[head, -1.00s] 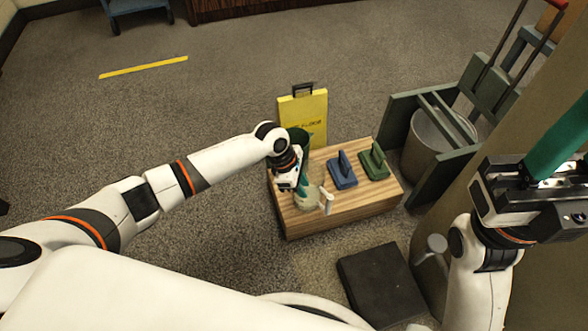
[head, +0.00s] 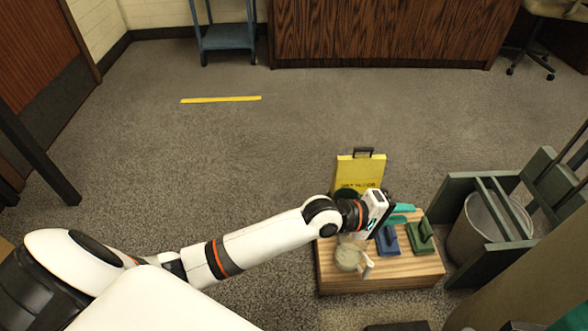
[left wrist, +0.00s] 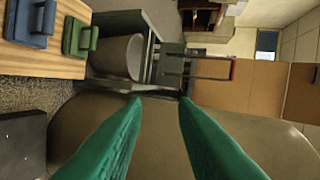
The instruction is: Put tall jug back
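A pale, see-through jug (head: 348,257) with a white handle stands on the front left of a low striped wooden box (head: 400,280). I cannot tell for sure whether it is the tall jug. My left gripper (head: 403,212) is above the back of the box, apart from the jug, its green fingers pointing right. In the left wrist view the fingers (left wrist: 160,110) are spread with nothing between them. Of my right gripper, only a bit of green finger seems to show at the bottom right corner of the head view; its state is hidden.
A blue block (head: 387,240) and a green block (head: 420,237), both with handles, sit on the box. A yellow sign (head: 358,172) stands behind it. A grey bin (head: 490,225) in a dark green frame stands right. A brown surface (head: 540,275) fills the lower right.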

